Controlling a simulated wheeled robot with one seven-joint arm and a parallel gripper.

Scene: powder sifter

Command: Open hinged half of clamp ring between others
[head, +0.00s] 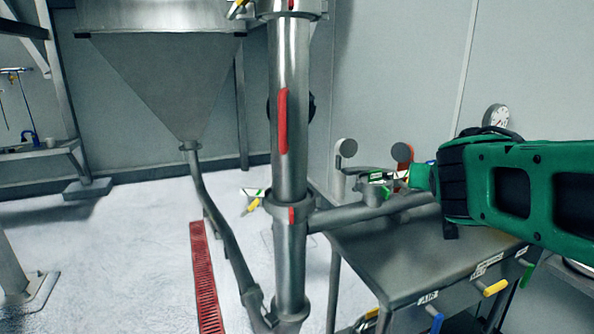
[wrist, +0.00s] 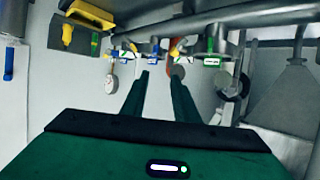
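A clamp ring (head: 290,207) circles the vertical steel pipe at mid-height, with a yellow, green and white handle at its left. Another ring (head: 290,12) is at the top. Small clamp fittings with a green-and-white part (head: 376,178) sit on the side pipe. In the wrist view, a row of clamps shows ahead: blue-and-white (wrist: 127,61), yellow (wrist: 176,48) and green-and-white (wrist: 211,61). My gripper (head: 418,178) reaches in from the right beside the side-pipe fittings. Its two fingers (wrist: 162,78) are apart and look empty. I cannot tell whether any hinged half is open.
A metal table (head: 400,260) with coloured handles stands below the side pipe. A hopper (head: 160,85) is behind at left, and a red floor grate (head: 205,280) lies on the clear floor.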

